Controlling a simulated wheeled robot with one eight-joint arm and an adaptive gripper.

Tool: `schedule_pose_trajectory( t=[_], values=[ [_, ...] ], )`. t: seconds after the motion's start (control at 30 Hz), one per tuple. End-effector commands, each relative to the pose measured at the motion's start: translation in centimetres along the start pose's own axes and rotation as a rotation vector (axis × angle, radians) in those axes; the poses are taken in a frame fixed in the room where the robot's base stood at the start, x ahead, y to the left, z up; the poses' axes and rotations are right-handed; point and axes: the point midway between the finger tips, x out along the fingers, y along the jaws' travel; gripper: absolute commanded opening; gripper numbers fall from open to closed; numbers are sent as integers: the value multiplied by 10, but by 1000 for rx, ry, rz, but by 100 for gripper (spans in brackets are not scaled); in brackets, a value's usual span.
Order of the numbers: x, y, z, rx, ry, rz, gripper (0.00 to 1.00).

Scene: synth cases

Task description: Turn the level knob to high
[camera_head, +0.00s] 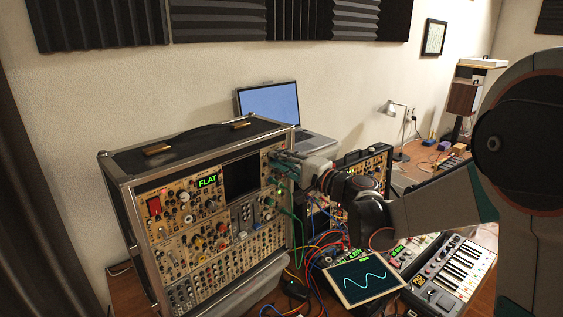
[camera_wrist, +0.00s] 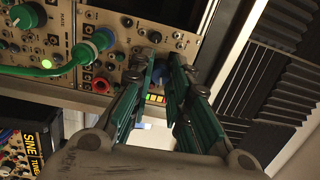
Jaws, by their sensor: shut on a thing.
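My gripper (camera_wrist: 162,63) has its two green fingers closed around a small dark blue knob (camera_wrist: 159,76) on the beige synth panel. The knob is partly hidden between the fingers, and its pointer and label cannot be read. A short row of green, yellow and red lights (camera_wrist: 155,98) sits beside it. In the head view, my gripper (camera_head: 279,160) reaches the upper right edge of the black synth case (camera_head: 125,162), where the fingers hide the knob.
A green cable (camera_wrist: 35,70) is plugged in close to the fingers. A laptop (camera_head: 270,103) stands behind the case. A tilted screen with a wave (camera_head: 365,277), a keyboard (camera_head: 455,268) and a second case (camera_head: 372,165) crowd the table at right.

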Motion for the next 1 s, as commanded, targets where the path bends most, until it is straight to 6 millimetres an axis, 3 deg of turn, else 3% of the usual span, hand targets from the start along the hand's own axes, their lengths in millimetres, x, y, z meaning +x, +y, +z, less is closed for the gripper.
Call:
schedule_pose_trajectory(
  t=[1.0],
  values=[
    [-1, 3, 1, 899, 32, -5, 0]
  ],
)
